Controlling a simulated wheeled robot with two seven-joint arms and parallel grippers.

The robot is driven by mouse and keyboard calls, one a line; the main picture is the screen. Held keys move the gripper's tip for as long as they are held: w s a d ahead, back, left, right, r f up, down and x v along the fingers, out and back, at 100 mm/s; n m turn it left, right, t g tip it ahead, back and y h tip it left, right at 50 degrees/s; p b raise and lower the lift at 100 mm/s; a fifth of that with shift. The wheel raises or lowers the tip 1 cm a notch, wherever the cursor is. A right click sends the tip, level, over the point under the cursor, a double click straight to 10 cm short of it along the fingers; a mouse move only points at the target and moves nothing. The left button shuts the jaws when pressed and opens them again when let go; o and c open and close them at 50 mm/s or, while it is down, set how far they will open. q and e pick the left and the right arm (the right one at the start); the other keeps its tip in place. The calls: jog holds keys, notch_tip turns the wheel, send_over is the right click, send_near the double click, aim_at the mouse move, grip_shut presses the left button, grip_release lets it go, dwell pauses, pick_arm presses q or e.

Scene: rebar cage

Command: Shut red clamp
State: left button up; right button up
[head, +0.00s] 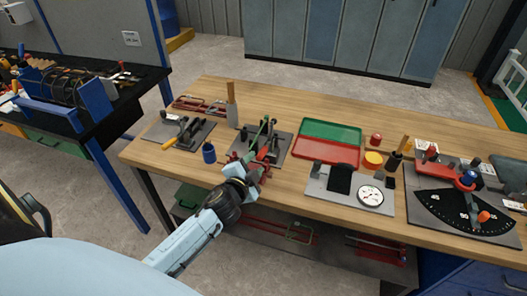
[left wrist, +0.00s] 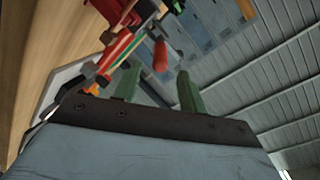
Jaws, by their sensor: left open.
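The red clamp (head: 264,157) stands on a dark plate (head: 242,146) near the front edge of the wooden table, beside upright green clamp parts (head: 265,128). My left gripper (head: 258,174) is at its near side, partly overlapping it in the head view, so contact cannot be told. In the left wrist view the green fingers (left wrist: 158,88) stand apart with nothing clearly between them. Red clamp parts (left wrist: 112,10) and a red-tipped handle (left wrist: 160,56) show beyond them. My right gripper is not in view.
A blue cup (head: 209,153) and a yellow-handled clamp (head: 178,133) are to the left. Green and red trays (head: 327,151), a dial gauge plate (head: 345,197) and a black angle scale (head: 458,212) are to the right. The table's front edge is close to my arm.

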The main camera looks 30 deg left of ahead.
aim_at(263, 150)
pick_arm(q)
jog(key=b+x, duration=0.1)
jog(key=x, duration=0.7)
jog(key=shift+w+f, duration=0.1)
jog(key=shift+c, duration=0.2)
grip_shut()
